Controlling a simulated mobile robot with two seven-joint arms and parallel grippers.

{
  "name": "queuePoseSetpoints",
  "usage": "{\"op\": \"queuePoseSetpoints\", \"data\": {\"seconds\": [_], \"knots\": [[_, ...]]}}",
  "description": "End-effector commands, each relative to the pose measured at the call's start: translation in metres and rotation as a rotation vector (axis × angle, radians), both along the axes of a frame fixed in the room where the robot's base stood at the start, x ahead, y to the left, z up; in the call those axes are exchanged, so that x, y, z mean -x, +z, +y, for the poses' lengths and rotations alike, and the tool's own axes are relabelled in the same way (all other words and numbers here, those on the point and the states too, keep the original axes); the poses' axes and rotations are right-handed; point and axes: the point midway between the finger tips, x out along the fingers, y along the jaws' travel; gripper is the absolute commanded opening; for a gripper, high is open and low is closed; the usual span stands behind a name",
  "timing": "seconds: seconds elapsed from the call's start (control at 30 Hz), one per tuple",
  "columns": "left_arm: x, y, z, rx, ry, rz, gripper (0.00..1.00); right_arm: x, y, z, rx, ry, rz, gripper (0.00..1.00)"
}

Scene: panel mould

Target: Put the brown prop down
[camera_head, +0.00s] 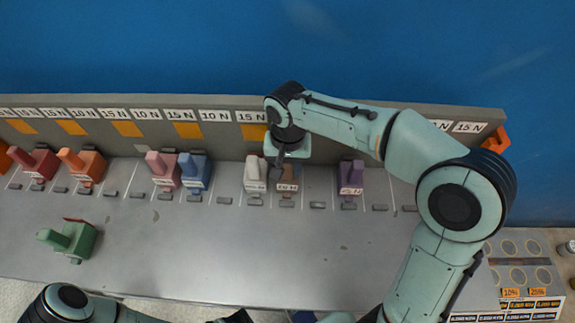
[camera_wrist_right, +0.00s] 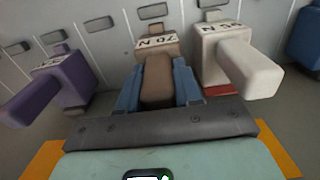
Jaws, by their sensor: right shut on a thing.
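The brown prop (camera_head: 287,188) stands in the row of props at the foot of the back wall, mostly hidden under my right gripper (camera_head: 279,162). In the right wrist view the brown prop (camera_wrist_right: 157,80) has its handle between the blue finger pads of my right gripper (camera_wrist_right: 157,92), which is shut on it.
A white prop (camera_head: 256,172) stands close beside the brown one, and a purple prop (camera_head: 351,177) farther right. Blue (camera_head: 194,170), pink, orange and red props stand to the left. A green prop (camera_head: 70,238) is on the open grey surface (camera_head: 200,245), whose middle is clear.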

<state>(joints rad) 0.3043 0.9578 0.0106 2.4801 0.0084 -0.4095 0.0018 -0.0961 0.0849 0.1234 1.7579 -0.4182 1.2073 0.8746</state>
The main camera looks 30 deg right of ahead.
Motion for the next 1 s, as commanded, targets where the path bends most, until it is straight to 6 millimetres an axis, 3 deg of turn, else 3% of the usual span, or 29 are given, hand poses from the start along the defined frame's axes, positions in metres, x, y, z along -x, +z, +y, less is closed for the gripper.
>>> {"op": "queuePoseSetpoints", "data": {"seconds": [0.2, 0.23, 0.3, 0.67, 1.0], "knots": [[-0.001, -0.002, 0.0, 0.0, 0.001, -0.002, 0.43, 0.0, -0.003, 0.0, 0.0, 0.0, -0.001, 0.0], [-0.001, -0.002, 0.0, 0.0, 0.0, -0.003, 0.43, 0.0, -0.004, 0.0, 0.0, 0.0, 0.0, 0.41], [-0.001, -0.001, 0.0, 0.0, 0.0, -0.002, 0.43, 0.0, -0.003, 0.0, 0.0, 0.0, 0.0, 0.59], [0.0, 0.002, 0.0, 0.0, 0.0, 0.0, 0.43, 0.0, 0.003, 0.0, 0.0, 0.0, -0.001, 0.59], [0.004, 0.011, -0.001, 0.003, -0.004, 0.016, 0.43, -0.001, 0.058, 0.0, 0.0, 0.0, -0.004, 0.59]]}}
